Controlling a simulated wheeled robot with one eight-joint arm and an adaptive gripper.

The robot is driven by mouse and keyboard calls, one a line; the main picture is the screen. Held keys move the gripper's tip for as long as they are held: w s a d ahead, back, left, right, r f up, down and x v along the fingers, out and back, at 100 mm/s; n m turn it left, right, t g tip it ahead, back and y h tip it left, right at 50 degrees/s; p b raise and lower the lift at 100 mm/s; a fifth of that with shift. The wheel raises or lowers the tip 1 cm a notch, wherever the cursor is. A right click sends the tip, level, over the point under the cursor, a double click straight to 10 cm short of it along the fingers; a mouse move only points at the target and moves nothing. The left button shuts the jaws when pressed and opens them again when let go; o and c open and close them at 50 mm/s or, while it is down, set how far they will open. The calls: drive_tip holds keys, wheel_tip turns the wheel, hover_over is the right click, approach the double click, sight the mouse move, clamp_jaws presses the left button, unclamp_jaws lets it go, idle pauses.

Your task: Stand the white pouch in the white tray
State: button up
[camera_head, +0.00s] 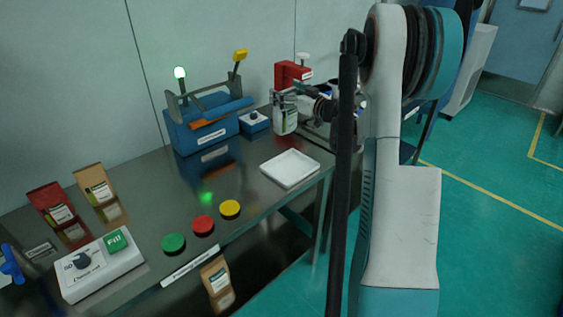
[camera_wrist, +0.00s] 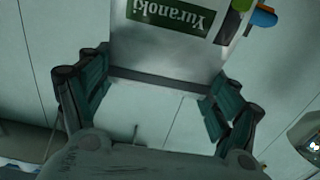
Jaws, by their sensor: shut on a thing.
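The white pouch (camera_head: 285,121) has a green label and is upright in the head view, at the table's back right. My gripper (camera_head: 287,97) is shut on its upper part. In the wrist view the pouch (camera_wrist: 185,45) fills the top middle, with its "Yuranoki" label upside down, and my gripper (camera_wrist: 158,82) has one finger on each side of it. The white tray (camera_head: 290,180) is shallow, square and empty, near the table's right front edge. The pouch is behind the tray and apart from it. I cannot tell whether its base touches anything.
A blue sieve machine (camera_head: 185,138) with a green lamp stands left of the pouch. A small blue control box (camera_head: 254,123) and a red device (camera_head: 288,74) are close by. Green (camera_head: 173,243), red (camera_head: 203,225) and yellow (camera_head: 230,209) discs lie left of the tray.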

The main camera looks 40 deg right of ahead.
wheel_tip(320, 180, down, 20)
drive_tip(key=b, duration=0.6)
drive_tip(key=shift+r, duration=0.15)
drive_tip(key=o, duration=1.6)
drive_tip(key=s+p, duration=0.2)
drive_tip(key=s, duration=1)
drive_tip(key=shift+d, duration=0.45)
